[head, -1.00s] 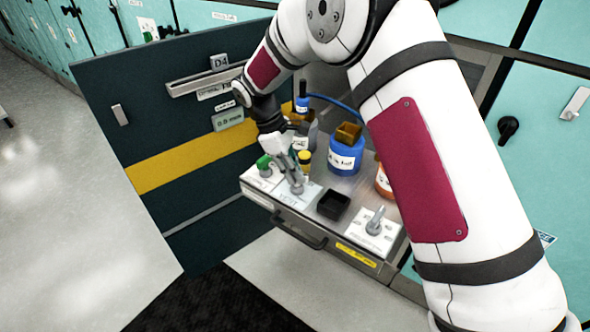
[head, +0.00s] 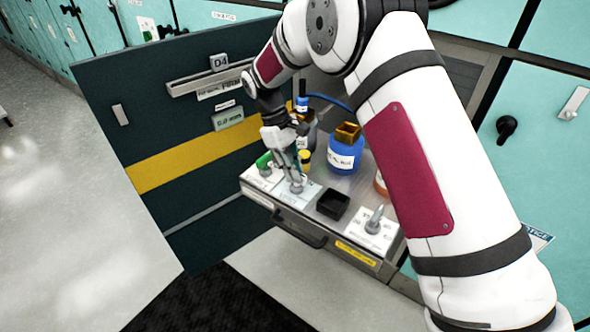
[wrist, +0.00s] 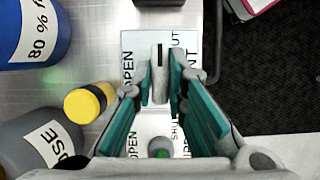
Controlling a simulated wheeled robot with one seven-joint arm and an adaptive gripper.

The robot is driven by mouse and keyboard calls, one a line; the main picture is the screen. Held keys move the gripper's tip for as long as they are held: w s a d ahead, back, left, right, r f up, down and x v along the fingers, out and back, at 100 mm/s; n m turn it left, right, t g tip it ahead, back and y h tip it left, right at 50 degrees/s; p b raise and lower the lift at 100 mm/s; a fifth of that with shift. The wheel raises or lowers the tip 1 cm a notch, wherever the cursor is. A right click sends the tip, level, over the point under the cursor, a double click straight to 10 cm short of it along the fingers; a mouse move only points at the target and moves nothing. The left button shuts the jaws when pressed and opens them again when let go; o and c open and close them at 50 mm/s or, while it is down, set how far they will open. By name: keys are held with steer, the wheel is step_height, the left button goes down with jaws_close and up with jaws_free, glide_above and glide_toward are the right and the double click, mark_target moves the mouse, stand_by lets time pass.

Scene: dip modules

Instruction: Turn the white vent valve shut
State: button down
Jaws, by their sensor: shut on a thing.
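The vent valve is a pale grey-white lever handle (wrist: 160,72) on a white plate (wrist: 133,42) in the wrist view. The plate reads OPEN on the left and SHUT at the upper right. The handle's slotted top lies between the two fingers of my gripper (wrist: 160,88), which is shut on it. In the head view, my gripper (head: 297,180) reaches down to the vent plate (head: 305,200) at the front of the metal shelf. The fingers hide much of the handle there, so its exact angle is hard to tell.
A green-knobbed valve (head: 264,160) sits close by on the left. Another grey lever (head: 375,220) is at the right. The open dark door (head: 150,130) borders the left side.

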steer(key=c, duration=1.6)
jaws_free()
steer(key=v, duration=1.2)
